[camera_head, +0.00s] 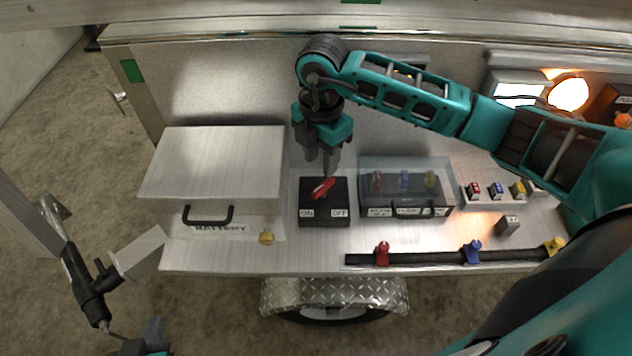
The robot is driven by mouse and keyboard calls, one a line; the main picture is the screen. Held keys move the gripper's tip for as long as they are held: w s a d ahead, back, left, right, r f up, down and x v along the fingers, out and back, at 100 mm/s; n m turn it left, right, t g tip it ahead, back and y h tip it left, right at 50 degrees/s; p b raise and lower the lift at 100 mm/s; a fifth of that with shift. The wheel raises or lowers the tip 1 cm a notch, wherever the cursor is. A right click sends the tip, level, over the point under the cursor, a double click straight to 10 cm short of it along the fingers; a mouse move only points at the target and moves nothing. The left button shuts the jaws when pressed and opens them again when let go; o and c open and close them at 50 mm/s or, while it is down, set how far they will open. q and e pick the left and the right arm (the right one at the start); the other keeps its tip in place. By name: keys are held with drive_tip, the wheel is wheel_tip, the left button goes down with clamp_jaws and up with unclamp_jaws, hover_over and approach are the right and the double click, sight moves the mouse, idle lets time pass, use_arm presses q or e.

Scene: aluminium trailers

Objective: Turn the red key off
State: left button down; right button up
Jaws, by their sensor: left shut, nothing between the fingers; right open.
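The red key (322,188) sits on top of a black switch box (325,215) marked ON at the left and OFF at the right. The key lies slanted, its lower-left end towards the ON label. My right gripper (322,164) reaches in from the right and points down just behind the key. It is open, and its fingers are not around the key; whether a fingertip touches it I cannot tell. My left gripper (154,332) shows only in part at the bottom left edge. It is shut and empty, far from the box.
A clear-lidded box (432,172) with small keys inside stands right of the switch box. A battery box (212,165) with a black handle is at the left. A black bar (425,258) with coloured knobs runs along the front edge. A trailer jack (85,275) stands at the left.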

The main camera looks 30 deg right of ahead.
sight(320, 187)
wheel_tip(320, 187, down, 9)
drive_tip(key=shift+a+r+b, duration=0.1)
drive_tip(key=shift+r+b, duration=0.1)
drive_tip(key=shift+b, duration=0.1)
clamp_jaws()
idle(0.3)
